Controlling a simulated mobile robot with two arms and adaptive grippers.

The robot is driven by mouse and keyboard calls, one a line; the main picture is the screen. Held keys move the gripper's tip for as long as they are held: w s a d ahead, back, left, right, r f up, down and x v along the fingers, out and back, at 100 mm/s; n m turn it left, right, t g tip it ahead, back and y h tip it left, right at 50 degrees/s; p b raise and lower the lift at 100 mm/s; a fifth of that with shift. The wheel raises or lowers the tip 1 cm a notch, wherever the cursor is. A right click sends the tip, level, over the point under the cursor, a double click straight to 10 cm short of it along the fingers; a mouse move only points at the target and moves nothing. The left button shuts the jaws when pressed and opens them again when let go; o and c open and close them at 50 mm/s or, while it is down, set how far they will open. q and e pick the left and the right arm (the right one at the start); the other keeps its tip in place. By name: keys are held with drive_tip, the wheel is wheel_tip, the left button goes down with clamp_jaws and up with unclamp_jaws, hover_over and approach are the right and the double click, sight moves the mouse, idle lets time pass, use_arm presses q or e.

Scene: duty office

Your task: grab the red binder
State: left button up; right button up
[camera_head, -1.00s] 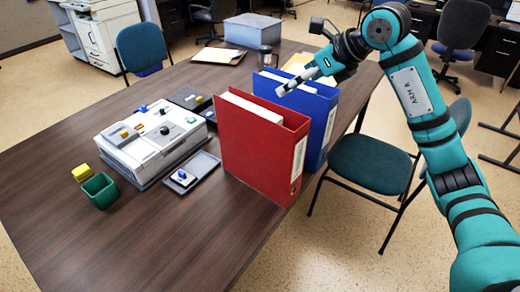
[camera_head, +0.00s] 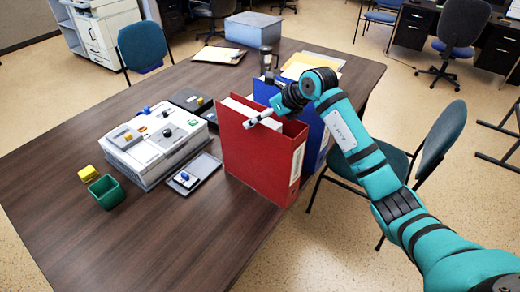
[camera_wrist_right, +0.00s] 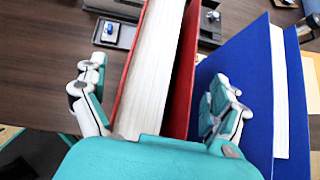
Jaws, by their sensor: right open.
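The red binder (camera_head: 262,158) stands upright on the dark wooden table (camera_head: 150,232), its labelled spine facing front right. The blue binder (camera_head: 316,130) stands just behind it, partly hidden by my right arm. My right gripper (camera_head: 264,117) is open above the top of the red binder. In the right wrist view my open fingers (camera_wrist_right: 157,98) lie on either side of the red binder (camera_wrist_right: 186,75) and its white pages. The finger on the right is close to the blue binder (camera_wrist_right: 248,85); I cannot tell whether it touches. My left gripper does not show.
A white device box (camera_head: 158,140) with a grey tray (camera_head: 193,174) sits left of the binders. A green cup (camera_head: 106,191) and yellow block (camera_head: 88,173) are at the table's left. A chair (camera_head: 375,160) stands right of the table. The front tabletop is clear.

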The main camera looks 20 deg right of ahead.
drive_tip(key=shift+x, duration=0.85)
drive_tip(key=shift+r, duration=0.1)
drive_tip(key=shift+c, duration=0.3)
drive_tip(key=c, duration=1.6)
drive_tip(key=shift+w+r, duration=0.1)
drive_tip(key=shift+r, duration=0.15)
drive_tip(key=shift+c, duration=0.2)
drive_tip(key=shift+f, duration=0.1)
